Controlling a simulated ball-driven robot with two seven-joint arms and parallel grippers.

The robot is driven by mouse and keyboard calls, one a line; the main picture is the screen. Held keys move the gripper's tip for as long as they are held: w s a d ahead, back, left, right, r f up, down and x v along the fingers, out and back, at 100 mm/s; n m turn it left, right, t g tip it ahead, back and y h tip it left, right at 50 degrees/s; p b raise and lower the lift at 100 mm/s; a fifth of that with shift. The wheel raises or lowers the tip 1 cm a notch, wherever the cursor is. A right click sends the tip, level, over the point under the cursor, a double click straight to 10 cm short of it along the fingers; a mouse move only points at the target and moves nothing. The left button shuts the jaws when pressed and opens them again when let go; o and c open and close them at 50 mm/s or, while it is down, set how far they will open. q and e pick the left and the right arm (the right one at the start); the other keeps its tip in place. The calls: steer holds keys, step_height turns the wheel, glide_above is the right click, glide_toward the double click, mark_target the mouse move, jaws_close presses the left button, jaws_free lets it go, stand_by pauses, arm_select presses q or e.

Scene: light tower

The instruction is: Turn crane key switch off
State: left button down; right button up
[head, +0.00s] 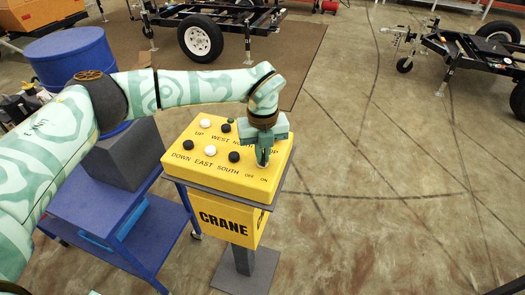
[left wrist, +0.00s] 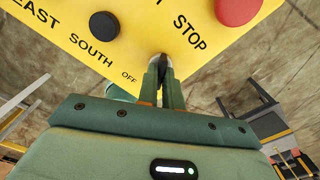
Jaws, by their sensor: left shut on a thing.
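My left gripper (head: 263,160) reaches down from above onto the key switch at the box's right corner, by the OFF and ON labels. In the left wrist view my left gripper (left wrist: 163,72) is shut on the key switch (left wrist: 160,59), which is mostly hidden between the fingers. The OFF label shows just left of the fingers; ON is hidden there. My right gripper is out of view.
A red stop button (left wrist: 238,8) is close to the fingers in the left wrist view. A blue cart (head: 130,200) stands left of the box, with a blue barrel (head: 75,58) behind. Trailers (head: 485,50) stand at the back. The floor to the right is clear.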

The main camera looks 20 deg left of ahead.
mark_target(263, 155)
arm_select(q)
steer(key=shift+w+r, duration=0.1)
steer(key=c, duration=1.6)
jaws_free()
steer(key=shift+o, duration=0.2)
step_height(263, 155, up, 16)
steer(key=p, duration=0.1)
steer(key=shift+r, duration=0.1)
